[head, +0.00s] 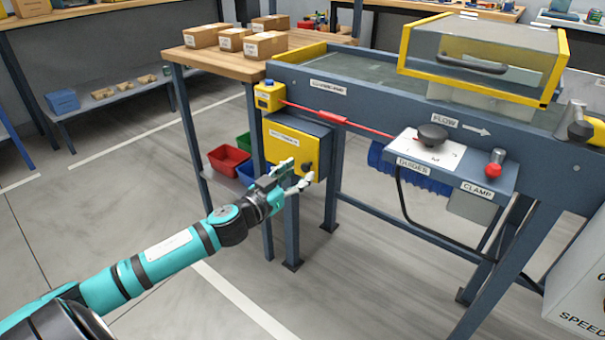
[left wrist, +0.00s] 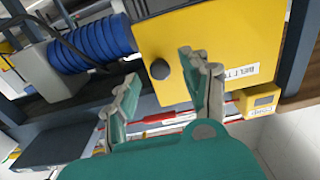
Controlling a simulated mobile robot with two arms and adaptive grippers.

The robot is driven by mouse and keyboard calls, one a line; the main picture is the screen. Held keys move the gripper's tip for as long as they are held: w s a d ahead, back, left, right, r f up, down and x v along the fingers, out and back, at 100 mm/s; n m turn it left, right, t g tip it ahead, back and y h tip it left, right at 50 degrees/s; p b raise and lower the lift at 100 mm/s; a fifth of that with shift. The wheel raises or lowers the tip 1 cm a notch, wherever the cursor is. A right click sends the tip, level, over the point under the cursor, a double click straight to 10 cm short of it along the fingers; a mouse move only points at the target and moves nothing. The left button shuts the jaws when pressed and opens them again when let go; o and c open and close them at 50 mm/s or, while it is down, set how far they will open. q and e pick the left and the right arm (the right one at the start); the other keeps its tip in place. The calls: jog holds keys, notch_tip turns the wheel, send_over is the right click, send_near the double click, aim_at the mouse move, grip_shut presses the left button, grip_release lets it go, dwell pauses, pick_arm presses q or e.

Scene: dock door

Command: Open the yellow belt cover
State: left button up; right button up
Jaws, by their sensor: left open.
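The yellow belt cover (head: 285,146) is a panel with a black knob (head: 308,167) on the front of a grey box under the conveyor's left end. It looks shut. In the left wrist view the yellow cover (left wrist: 215,50) carries a label starting "BELT", and its black knob (left wrist: 160,69) shows between my fingers. My left gripper (head: 298,174) is open and empty, in front of the cover's lower right part near the knob. Its fingertips (left wrist: 158,68) lie either side of the knob in that view; I cannot tell whether they touch it. My right gripper is not in view.
A red cord (head: 370,129) runs along the conveyor from a yellow switch box (head: 268,96). A blue ribbed cylinder (head: 410,180) and a control shelf (head: 425,152) are right of the cover. The floor in front is clear.

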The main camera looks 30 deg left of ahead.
pick_arm(q)
jog(key=shift+w+d, duration=0.1)
jog(key=shift+w, duration=1.1)
grip_shut()
